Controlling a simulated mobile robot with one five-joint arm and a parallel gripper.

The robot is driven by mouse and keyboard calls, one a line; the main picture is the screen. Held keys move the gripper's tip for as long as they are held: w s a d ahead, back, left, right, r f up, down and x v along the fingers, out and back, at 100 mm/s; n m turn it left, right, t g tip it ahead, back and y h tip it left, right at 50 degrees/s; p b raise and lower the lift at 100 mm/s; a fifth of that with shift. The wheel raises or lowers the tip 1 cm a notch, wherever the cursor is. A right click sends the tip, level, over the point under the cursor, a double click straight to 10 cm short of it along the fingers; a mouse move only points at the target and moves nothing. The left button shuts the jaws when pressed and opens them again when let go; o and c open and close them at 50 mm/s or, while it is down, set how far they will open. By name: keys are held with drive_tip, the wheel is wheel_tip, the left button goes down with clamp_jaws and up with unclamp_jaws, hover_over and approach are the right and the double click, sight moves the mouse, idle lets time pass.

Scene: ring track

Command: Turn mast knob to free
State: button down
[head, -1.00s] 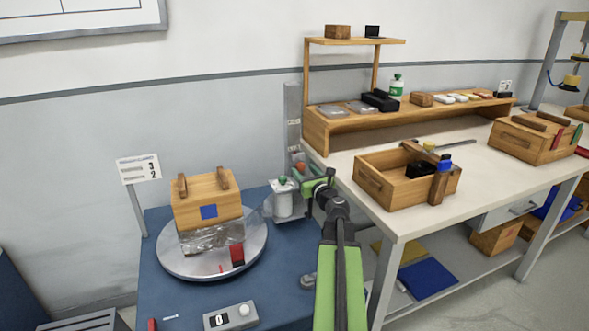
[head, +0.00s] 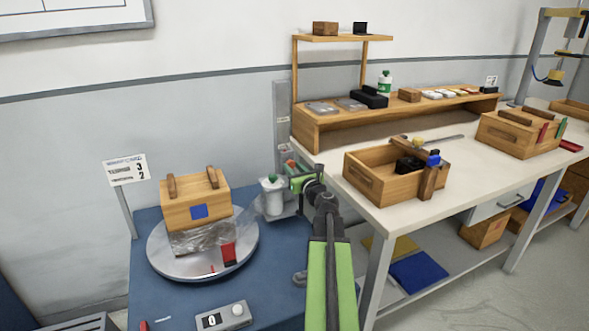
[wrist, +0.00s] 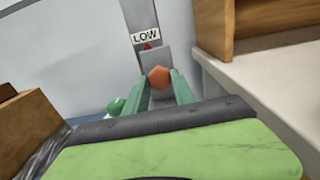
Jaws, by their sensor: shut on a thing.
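The orange mast knob (wrist: 159,77) sits on the grey mast (wrist: 155,57) in the wrist view, between the two green fingers of my gripper (wrist: 159,88). The fingers are shut on the knob, one on each side. In the head view my gripper (head: 294,176) is at the lower part of the mast (head: 282,112), and the knob is mostly hidden there. I cannot read the knob's angle.
A white canister with a green cap (head: 271,197) stands close left of my gripper. Left of it, a round metal turntable (head: 165,262) bears a wooden block (head: 196,203). The workbench (head: 365,202) with a wooden crate (head: 370,184) is close on the right.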

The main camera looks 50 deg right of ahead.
drive_tip(key=shift+s, duration=0.1)
drive_tip(key=n, duration=0.7)
drive_tip(key=shift+d+n, duration=0.1)
drive_tip(key=shift+n, duration=0.3)
drive_tip(key=n, duration=0.3)
drive_tip(key=shift+n, duration=0.3)
drive_tip(key=n, duration=0.3)
drive_tip(key=shift+s+n, duration=0.1)
drive_tip(key=shift+n, duration=0.2)
drive_tip(key=n, duration=0.4)
drive_tip(key=shift+n, duration=0.3)
drive_tip(key=shift+r+n, duration=0.1)
drive_tip(key=shift+n, duration=2.1)
